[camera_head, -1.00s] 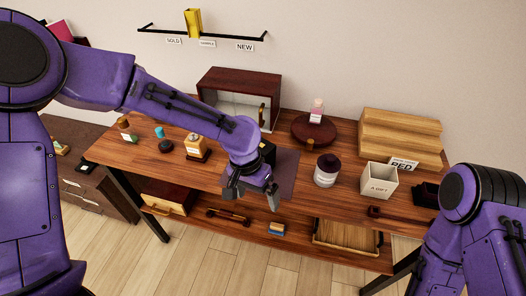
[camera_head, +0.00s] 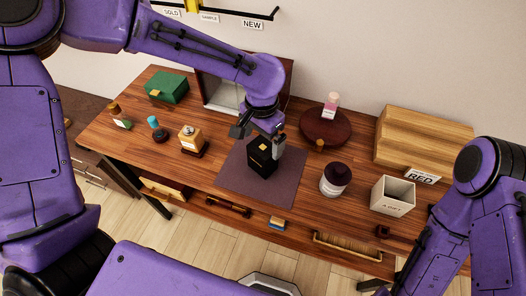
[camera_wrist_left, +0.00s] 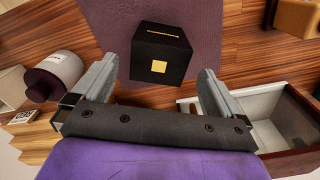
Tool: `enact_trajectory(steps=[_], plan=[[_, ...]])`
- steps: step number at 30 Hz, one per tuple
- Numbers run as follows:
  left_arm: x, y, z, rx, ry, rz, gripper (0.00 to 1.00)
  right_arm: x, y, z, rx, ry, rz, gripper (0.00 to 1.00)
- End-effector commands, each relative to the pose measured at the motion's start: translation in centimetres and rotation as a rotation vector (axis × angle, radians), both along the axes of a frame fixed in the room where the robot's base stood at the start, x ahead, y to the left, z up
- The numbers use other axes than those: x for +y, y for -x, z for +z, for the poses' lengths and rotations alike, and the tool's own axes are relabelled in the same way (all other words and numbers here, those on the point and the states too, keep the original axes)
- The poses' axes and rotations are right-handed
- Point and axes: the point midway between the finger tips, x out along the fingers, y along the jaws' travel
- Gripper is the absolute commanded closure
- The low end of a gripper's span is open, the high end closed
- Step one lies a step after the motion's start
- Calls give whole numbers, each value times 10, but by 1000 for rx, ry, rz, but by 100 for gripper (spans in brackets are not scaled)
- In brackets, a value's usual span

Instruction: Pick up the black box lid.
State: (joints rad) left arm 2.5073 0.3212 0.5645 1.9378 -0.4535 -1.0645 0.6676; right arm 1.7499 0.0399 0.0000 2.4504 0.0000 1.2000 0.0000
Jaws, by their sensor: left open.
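The black box (camera_head: 261,158) stands on a dark purple-grey mat (camera_head: 232,170) on the wooden table, with a gold square on its top and a gold mark on its side. In the left wrist view the black box (camera_wrist_left: 162,55) lies ahead of and between the spread fingers. The seam between its lid and body is too small to tell. My left gripper (camera_head: 257,138) is open and empty, above and just behind the box; it also shows in the left wrist view (camera_wrist_left: 155,90). My right arm is at the right edge, and its gripper is out of view.
A white jar (camera_head: 334,180) with a dark lid and a cream square holder (camera_head: 392,196) stand right of the mat. A round dark stand (camera_head: 325,127) bears a pink-topped bottle. An open-fronted case (camera_head: 222,92) stands behind.

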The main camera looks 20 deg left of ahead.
Motion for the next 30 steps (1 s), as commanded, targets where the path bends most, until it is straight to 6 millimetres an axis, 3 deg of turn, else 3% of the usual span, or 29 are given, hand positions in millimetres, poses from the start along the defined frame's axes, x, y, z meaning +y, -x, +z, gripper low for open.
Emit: enact_trajectory(steps=[11,18,19,23,24,30], plan=[[0,1,-56,2,1,1,0,0,0,13,-1,1,0,57],[1,0,-61,-2,1,1,0,0,0,12,0,0,0,57],[1,0,-61,-2,1,1,3,0,0,12,0,0,0,57],[1,0,-61,-2,1,2,46,0,0,12,0,0,0,57],[1,1,-61,-2,1,2,49,0,0,12,0,0,0,57],[1,0,-61,-2,1,2,50,0,0,12,0,0,0,57]])
